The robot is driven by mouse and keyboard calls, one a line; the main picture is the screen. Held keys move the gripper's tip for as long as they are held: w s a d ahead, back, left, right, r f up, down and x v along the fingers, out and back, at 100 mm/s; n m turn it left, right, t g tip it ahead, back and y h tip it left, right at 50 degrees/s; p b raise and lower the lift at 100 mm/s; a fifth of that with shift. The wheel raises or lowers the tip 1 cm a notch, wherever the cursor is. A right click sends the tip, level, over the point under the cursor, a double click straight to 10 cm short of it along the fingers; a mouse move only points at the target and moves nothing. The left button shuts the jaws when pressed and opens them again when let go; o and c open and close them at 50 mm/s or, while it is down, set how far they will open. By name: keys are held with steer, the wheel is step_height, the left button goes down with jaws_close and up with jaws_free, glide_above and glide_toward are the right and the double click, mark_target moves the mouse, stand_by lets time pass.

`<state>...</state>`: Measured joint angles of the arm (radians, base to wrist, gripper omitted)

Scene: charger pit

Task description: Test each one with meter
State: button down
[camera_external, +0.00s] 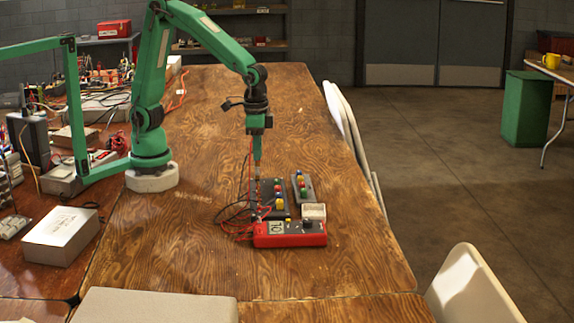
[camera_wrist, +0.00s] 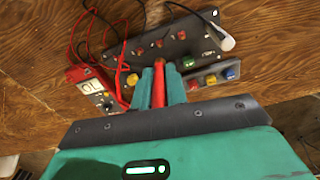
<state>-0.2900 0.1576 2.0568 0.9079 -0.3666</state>
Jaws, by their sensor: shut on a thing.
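A red meter (camera_external: 290,240) lies on the wooden table, and it also shows in the wrist view (camera_wrist: 82,73), its display reading "OL". A dark panel (camera_external: 268,186) with several coloured parts lies behind it, and it also shows in the wrist view (camera_wrist: 160,48). A smaller grey panel (camera_external: 308,188) with coloured buttons lies to its right. My gripper (camera_external: 257,160) is shut on a red probe (camera_wrist: 158,88), upright over the dark panel's far end. Whether its tip touches anything is hidden. A black probe with a pale end (camera_wrist: 224,40) lies at the dark panel's right in the wrist view.
A small white box (camera_external: 313,211) sits behind the meter. Red and black leads (camera_external: 235,222) loop left of the panels. A grey box (camera_external: 62,236) stands on the left bench, which is cluttered with cables. The table's right side and front are mostly clear.

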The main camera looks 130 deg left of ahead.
steer(key=shift+f, duration=0.1)
steer(key=shift+f, duration=2.85)
steer(key=shift+f, duration=0.95)
stand_by(1.2)
steer(key=c, duration=1)
jaws_free()
steer(key=shift+r, duration=0.1)
steer(key=shift+r, duration=3.7)
